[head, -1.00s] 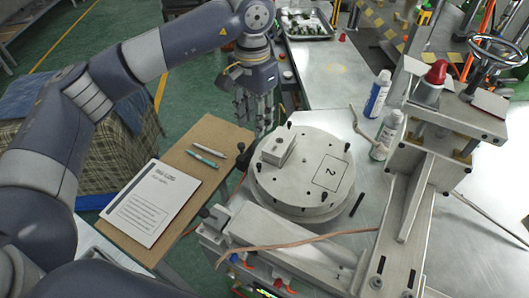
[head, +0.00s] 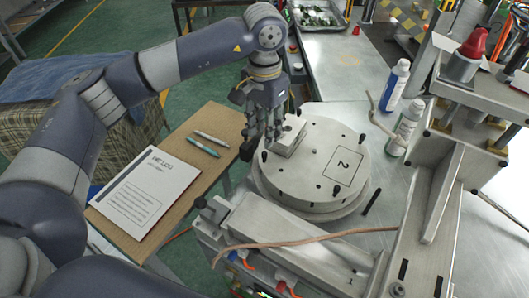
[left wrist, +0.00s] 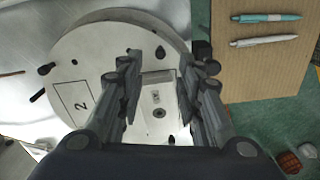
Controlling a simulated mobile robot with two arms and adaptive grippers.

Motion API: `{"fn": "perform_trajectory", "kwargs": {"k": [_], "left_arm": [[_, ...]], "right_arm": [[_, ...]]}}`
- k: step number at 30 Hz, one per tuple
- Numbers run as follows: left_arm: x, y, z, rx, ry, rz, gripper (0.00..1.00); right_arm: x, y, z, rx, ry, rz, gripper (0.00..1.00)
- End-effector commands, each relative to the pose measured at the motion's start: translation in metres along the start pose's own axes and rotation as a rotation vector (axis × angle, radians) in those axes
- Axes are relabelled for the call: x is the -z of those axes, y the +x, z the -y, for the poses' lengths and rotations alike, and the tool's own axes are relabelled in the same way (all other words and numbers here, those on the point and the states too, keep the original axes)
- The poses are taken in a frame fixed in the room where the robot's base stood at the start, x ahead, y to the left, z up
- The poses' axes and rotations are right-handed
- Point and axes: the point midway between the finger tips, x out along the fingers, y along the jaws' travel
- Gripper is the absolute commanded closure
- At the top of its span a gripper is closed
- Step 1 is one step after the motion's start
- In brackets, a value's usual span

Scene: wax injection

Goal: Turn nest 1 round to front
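A round pale metal turntable (head: 312,182) stands in the middle of the head view, with short black pegs around its top. A square outlined "2" (head: 343,163) marks its right part. My left gripper (head: 262,143) is low at the block's left side in the head view. In the left wrist view its fingers (left wrist: 161,90) are apart, with the block (left wrist: 158,112) showing between them and the turntable (left wrist: 95,45) beneath. Contact cannot be told. My right gripper is not in view.
A clamp press with a red-capped part (head: 474,42) stands at right. Two bottles (head: 395,86) stand behind the turntable. A brown cable (head: 290,243) crosses the metal bar in front. A brown board (head: 217,122) with a booklet (head: 148,192) and two pens lies at left.

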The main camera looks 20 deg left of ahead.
Motion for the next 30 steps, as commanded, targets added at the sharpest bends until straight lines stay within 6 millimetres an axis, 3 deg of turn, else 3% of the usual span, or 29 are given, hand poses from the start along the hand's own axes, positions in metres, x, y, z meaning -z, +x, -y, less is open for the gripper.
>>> {"fn": "perform_trajectory", "kwargs": {"k": [12, 18, 26, 30], "left_arm": [[-0.001, 0.072, 0.0, -0.001, -0.001, 0.004, 0.67], [0.0, 0.085, 0.0, 0.0, -0.001, 0.001, 0.67], [0.0, 0.087, 0.0, 0.0, 0.0, 0.0, 0.67], [0.0, 0.087, 0.0, 0.0, 0.0, 0.0, 0.99]], "right_arm": [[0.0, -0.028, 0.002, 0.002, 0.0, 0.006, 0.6], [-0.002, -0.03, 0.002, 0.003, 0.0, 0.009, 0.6], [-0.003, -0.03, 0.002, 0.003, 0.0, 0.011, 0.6], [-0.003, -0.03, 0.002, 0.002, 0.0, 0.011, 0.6]]}}
